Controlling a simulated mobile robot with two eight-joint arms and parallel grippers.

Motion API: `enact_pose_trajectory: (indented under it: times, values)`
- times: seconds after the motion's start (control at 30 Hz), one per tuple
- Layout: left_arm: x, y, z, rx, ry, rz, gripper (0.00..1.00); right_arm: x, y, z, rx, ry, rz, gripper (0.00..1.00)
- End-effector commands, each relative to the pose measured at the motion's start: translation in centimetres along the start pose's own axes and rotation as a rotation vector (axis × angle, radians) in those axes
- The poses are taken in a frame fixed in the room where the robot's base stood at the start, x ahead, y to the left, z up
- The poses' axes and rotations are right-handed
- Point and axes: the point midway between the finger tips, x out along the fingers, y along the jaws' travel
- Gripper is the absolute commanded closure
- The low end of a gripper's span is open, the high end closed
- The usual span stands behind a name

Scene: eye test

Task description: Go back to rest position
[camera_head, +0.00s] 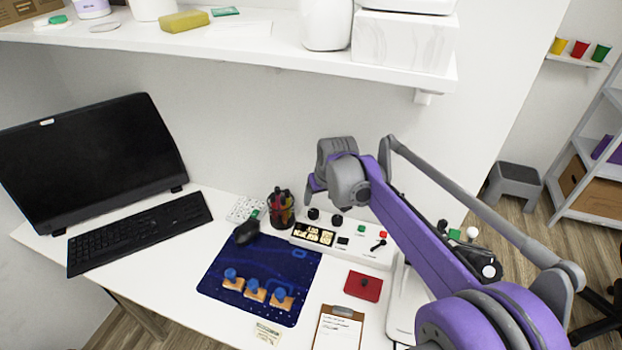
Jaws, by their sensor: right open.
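My right arm comes in from the lower right, purple and grey. My right gripper (318,178) is at its far end, in front of the wall above the back of the desk. It is open, and I see nothing between its fingers. The arm's end partly hides the inner side of the gripper. It appears apart from the desk things below it. My left gripper is not in view.
A white shelf (275,50) with boxes overhangs the desk. Below are a monitor (90,155), keyboard (140,232), pen cup (281,212), control panel (345,243), blue mat (215,270) with blue-knobbed blocks, red pad (363,284) and clipboard (338,330). A grey stool (515,175) stands right.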

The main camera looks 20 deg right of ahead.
Motion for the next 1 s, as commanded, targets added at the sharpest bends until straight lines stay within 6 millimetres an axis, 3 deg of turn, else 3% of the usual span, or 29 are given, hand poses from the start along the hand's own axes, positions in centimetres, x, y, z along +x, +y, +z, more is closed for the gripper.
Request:
enact_pose_trajectory:
  times: [0.17,0.37,0.5,0.7,1.0]
  values:
    - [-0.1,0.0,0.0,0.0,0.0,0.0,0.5,-0.2,0.0,0.1,0.0,0.0,0.0,0.28]
    - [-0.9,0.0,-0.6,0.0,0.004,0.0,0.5,-3.5,-0.6,3.1,0.01,0.009,0.005,0.28]
    - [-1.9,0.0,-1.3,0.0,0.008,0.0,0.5,-7.2,-1.2,7.6,0.023,0.021,0.012,0.28]
    - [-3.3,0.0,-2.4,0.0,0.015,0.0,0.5,-10.8,-2.0,15.0,0.043,0.041,0.021,0.28]
    - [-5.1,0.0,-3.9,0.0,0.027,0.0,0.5,-12.6,-3.0,25.6,0.069,0.068,0.033,0.28]
